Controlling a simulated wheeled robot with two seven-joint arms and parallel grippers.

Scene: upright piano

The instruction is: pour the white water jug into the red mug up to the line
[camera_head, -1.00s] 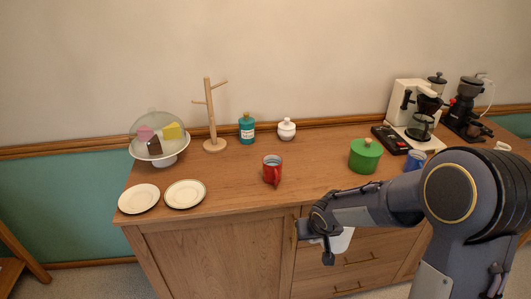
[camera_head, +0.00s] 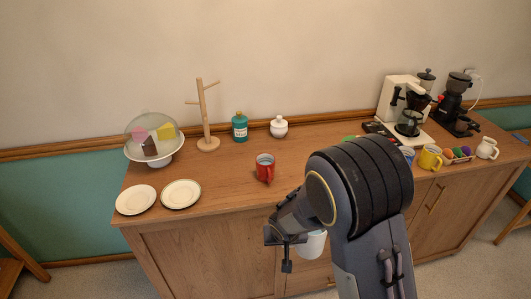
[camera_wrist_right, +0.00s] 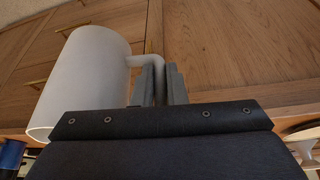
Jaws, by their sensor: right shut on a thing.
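The red mug (camera_head: 265,170) stands upright on the wooden sideboard, left of my right arm, with its handle toward the front. A fill line on it is too small to make out. My right gripper (camera_head: 284,240) is in front of the sideboard, below and slightly right of the mug. It is shut on the handle of the white water jug (camera_head: 313,245). In the right wrist view the jug (camera_wrist_right: 85,80) is left of the gripper fingers (camera_wrist_right: 160,86), which close on its handle. The jug is apart from the mug, and its contents are hidden. My left gripper is out of view.
Two white plates (camera_head: 181,194) and a domed cake stand (camera_head: 155,149) are at the left. A wooden mug tree (camera_head: 207,118), teal bottle (camera_head: 240,127) and white sugar pot (camera_head: 279,127) stand behind. The coffee machine (camera_head: 395,99) and yellow mug (camera_head: 430,157) are right. Sideboard around the red mug is clear.

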